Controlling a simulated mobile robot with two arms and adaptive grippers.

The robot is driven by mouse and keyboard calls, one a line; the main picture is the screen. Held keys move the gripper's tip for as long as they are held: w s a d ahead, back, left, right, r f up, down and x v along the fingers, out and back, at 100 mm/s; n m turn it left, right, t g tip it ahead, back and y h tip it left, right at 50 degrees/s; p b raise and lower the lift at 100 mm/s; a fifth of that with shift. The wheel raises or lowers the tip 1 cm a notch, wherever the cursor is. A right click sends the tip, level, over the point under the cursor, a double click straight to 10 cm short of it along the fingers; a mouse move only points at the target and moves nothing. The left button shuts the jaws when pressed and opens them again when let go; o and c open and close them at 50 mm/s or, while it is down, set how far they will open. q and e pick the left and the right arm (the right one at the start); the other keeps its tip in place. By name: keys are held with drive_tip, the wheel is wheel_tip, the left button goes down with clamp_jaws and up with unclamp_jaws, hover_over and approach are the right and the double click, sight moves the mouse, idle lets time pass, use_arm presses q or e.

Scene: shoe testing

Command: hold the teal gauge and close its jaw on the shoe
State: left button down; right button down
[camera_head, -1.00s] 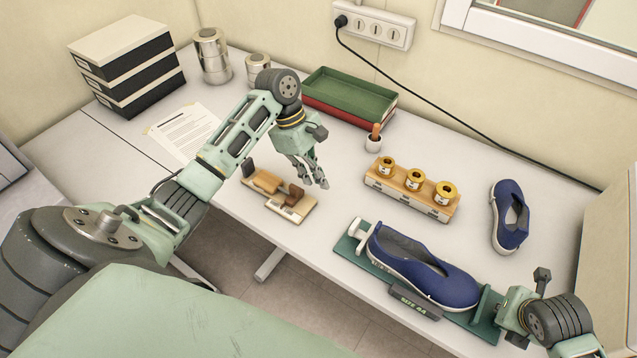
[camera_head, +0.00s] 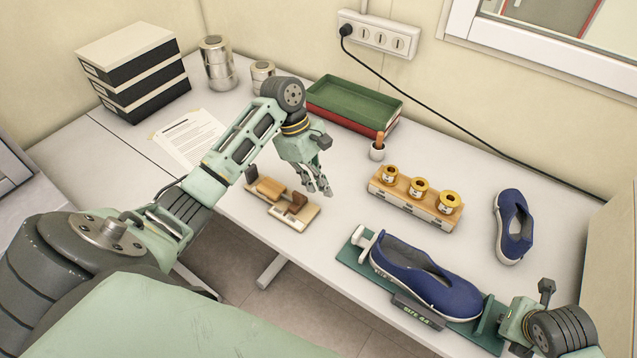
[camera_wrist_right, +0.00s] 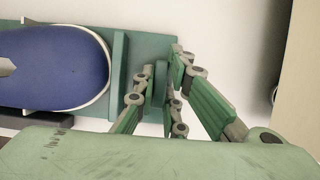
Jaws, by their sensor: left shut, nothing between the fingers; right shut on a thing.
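The teal gauge (camera_head: 352,257) lies flat at the table's front edge, with a white stop at its left end and an upright teal jaw (camera_head: 489,314) at its right end. A blue shoe (camera_head: 425,277) with a white sole lies on it between them. In the right wrist view the shoe's end (camera_wrist_right: 70,68) is right beside the jaw (camera_wrist_right: 120,72); I cannot tell if they touch. My right gripper (camera_wrist_right: 160,92) is shut on the gauge's upright tab behind the jaw. My left gripper (camera_head: 324,190) is shut and empty above the table, beside a wooden device.
A wooden block with gold weights (camera_head: 415,197) stands behind the gauge. A second blue shoe (camera_head: 513,228) lies at the right, near a box (camera_head: 612,265). Green and red trays (camera_head: 352,103) are at the back.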

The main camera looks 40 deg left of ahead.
drive_tip(key=c, duration=1.7)
unclamp_jaws()
drive_tip(key=shift+c, duration=0.2)
drive_tip(key=shift+r, duration=0.1)
